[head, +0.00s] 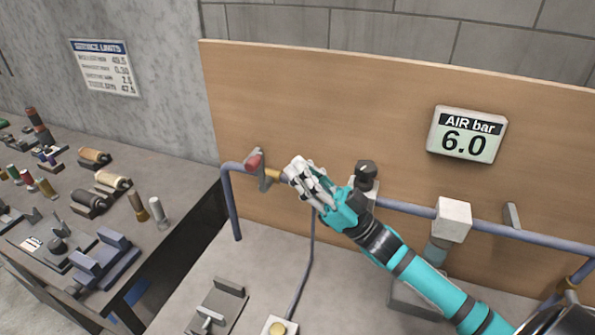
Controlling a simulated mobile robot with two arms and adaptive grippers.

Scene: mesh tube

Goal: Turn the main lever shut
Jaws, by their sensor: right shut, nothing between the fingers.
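A lever with a red grip (254,162) sits on a brass valve (273,174) at the left end of the blue-grey pipe (400,208). Its grey arm appears to stand roughly upright, across the pipe. My right gripper (294,170) is shut and empty, just right of the brass valve and in front of the pipe. Whether its fingers touch the valve or pipe I cannot tell. The gripper hides a stretch of the pipe. My left gripper is not in view.
The air display (466,135) on the wooden board (320,90) reads 6.0 bar. A black knob (366,170) and a white block (453,219) sit along the pipe. A fixture (217,307) stands on the bench front. The left table (165,185) holds several tools and parts.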

